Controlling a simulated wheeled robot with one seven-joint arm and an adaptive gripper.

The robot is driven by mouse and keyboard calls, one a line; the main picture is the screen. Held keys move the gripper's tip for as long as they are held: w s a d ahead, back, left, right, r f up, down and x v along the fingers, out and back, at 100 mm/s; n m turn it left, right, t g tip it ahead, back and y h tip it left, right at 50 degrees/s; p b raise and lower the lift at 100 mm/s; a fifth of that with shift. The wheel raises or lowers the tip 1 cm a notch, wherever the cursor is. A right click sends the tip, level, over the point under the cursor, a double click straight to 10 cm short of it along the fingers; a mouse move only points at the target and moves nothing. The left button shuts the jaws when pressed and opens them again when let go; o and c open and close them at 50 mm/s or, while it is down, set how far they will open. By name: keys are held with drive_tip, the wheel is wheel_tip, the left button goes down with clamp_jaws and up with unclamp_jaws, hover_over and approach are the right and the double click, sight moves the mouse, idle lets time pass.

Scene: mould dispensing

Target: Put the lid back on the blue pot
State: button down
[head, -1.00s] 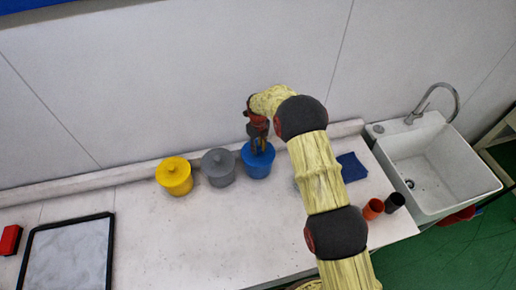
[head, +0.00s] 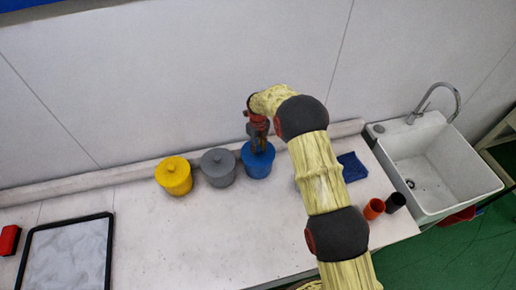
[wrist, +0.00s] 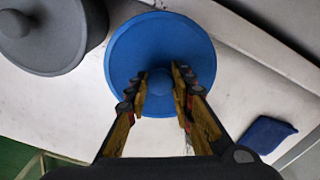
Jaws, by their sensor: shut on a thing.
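The blue pot (head: 256,168) stands on the counter near the wall, at the right end of a row of pots. Its blue round lid (wrist: 125,62) fills the middle of the wrist view and hides the pot beneath. My gripper (wrist: 163,80) points down at the lid, with its two fingers on either side of the lid's round knob (wrist: 158,82). It is shut on the knob. In the head view my gripper (head: 260,147) is over the blue pot. The lid looks level on the pot's top, but I cannot tell whether it is fully seated.
A grey lidded pot (head: 218,168) stands close left of the blue one, with a yellow lidded pot (head: 174,177) beyond. A dark blue square item (head: 352,167), an orange cup (head: 373,209) and a black cup (head: 396,201) are right, before the sink (head: 438,165).

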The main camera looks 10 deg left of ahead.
idle(0.4)
drive_tip(key=c, duration=1.5)
unclamp_jaws()
drive_tip(key=shift+o, duration=1)
drive_tip(key=o, duration=0.3)
drive_tip(key=shift+r+p, duration=0.7)
drive_tip(key=shift+r, duration=2.8)
drive_tip(key=shift+c, duration=0.5)
drive_tip(key=c, duration=1.5)
clamp_jaws()
